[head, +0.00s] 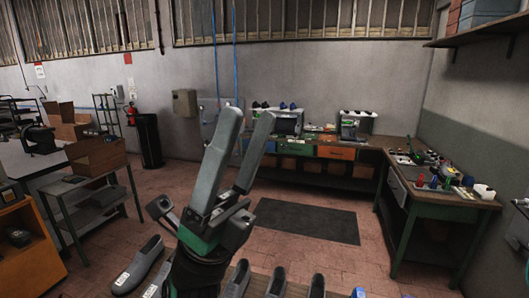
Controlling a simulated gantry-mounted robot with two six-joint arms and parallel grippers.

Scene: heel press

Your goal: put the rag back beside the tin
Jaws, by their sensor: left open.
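My left gripper (248,117) is raised in the middle of the head view, its two long grey fingers apart. Nothing shows between them. I cannot pick out the rag or the tin for certain. A small pale item (484,191) lies near the front of the right workbench (446,199), too small to identify. My right gripper is not in view.
Several grey shoes (277,282) stand in a row along the bottom edge, partly behind my left arm. A dark mat (307,221) lies on the tiled floor. A metal side table (83,186) with a cardboard box (97,155) stands at left. A back bench (323,152) holds machines.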

